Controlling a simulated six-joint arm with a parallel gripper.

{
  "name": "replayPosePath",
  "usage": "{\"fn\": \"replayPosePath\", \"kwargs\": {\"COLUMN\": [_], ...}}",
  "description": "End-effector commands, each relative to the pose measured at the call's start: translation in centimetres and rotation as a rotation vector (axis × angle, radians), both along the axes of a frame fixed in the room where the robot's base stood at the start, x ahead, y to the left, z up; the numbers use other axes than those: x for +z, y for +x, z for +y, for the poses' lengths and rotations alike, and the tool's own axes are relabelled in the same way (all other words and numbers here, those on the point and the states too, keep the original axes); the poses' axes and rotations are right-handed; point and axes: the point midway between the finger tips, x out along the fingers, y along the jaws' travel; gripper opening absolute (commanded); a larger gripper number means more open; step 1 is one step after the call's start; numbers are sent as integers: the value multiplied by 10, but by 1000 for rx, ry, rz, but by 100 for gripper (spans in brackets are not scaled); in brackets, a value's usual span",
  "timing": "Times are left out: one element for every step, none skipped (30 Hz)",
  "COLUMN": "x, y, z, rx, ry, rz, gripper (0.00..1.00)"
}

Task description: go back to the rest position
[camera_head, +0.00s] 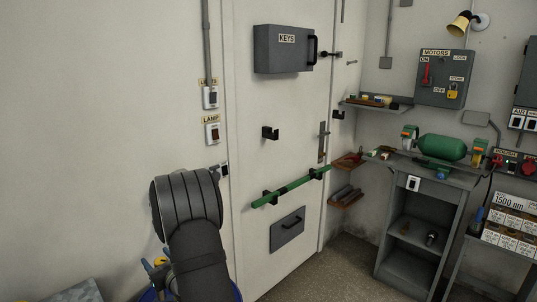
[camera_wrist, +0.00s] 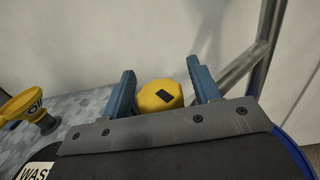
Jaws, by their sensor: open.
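My gripper (camera_wrist: 161,66) shows in the wrist view with its two blue fingers apart. A round yellow thing (camera_wrist: 160,96) with a dark rectangular patch shows in the gap between the fingers. I cannot tell how far beyond the fingers it lies, and the fingers do not appear closed on it.
A yellow funnel-like thing (camera_wrist: 24,104) stands left on a speckled grey surface (camera_wrist: 85,120). A metal frame bar (camera_wrist: 262,50) rises at right. In the head view a green bar (camera_head: 291,187) sits across the door (camera_head: 290,110), and a grey workbench (camera_head: 440,175) stands right.

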Motion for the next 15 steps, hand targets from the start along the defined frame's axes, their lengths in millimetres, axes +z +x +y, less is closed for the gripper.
{"fn": "replayPosePath", "kwargs": {"x": [0, 0, 0, 0, 0, 0, 0, 0, 0, 0, 0, 0, 0, 0, 0], "y": [-1, -1, -3, -5, -7, -10, -13, -17, -22, -26, -30, -35, -39, -44, -49], "z": [-1, -2, -4, -6, -8, -13, -16, -20, -25, -29, -34, -40, -44, -49, -54], "rx": [0, -1, -1, -2, -2, -3, -4, -4, -4, -4, -3, -4, -4, -4, -4], "ry": [0, 0, 0, 0, 0, -1, -1, -1, -1, -1, 0, -1, 0, 0, -1], "rz": [0, 0, 0, 0, 0, 1, 1, 1, 1, 2, 1, 2, 1, 1, 1], "gripper": [56, 56, 56, 56, 56, 56, 56, 56, 56, 56, 56, 56, 56, 56, 56]}}
